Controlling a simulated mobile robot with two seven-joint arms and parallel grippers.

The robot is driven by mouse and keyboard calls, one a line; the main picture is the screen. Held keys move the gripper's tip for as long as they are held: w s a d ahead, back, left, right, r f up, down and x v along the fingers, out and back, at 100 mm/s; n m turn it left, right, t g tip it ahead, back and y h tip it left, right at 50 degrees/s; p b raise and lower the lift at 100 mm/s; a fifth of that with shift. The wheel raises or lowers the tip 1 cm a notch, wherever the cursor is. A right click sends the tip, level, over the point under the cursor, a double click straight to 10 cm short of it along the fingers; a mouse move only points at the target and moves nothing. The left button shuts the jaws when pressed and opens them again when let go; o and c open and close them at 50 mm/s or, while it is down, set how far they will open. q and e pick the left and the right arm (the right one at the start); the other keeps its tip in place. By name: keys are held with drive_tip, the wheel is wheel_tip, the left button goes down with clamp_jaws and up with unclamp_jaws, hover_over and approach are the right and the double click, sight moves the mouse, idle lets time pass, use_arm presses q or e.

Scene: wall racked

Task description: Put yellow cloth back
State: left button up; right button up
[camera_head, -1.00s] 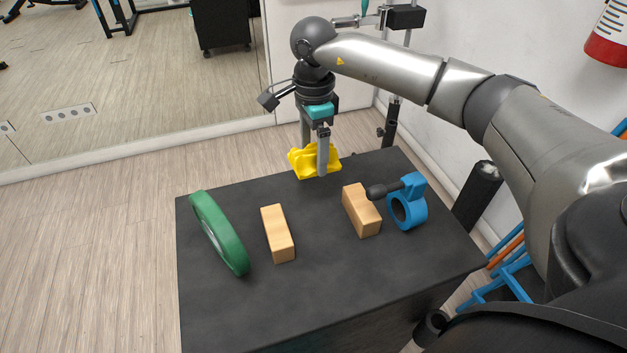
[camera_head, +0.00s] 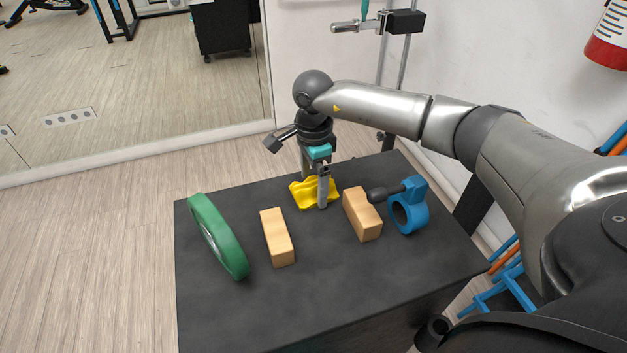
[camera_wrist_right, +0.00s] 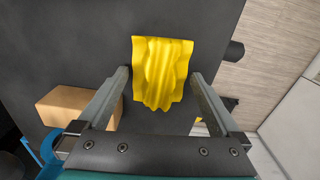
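The yellow cloth (camera_head: 308,192) is at the back middle of the black tabletop (camera_head: 240,325). It is wavy, with folds that run lengthwise. My right gripper (camera_head: 315,188) points down over it, with the cloth between its two fingers. My left gripper is not in view.
A wooden block (camera_head: 363,214) and a blue clamp with a dark handle (camera_head: 407,208) stand right of the cloth. Another wooden block (camera_head: 277,238) and a green ring-shaped plate (camera_head: 219,237) are to the left. The table front is clear. A metal stand (camera_head: 404,60) rises behind.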

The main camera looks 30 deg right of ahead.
sight(315, 182)
drive_tip(key=shift+f, duration=0.1)
wheel_tip(315, 182, up, 15)
drive_tip(key=p, duration=0.1)
drive_tip(key=shift+s+p, duration=0.2)
drive_tip(key=shift+p, duration=0.15)
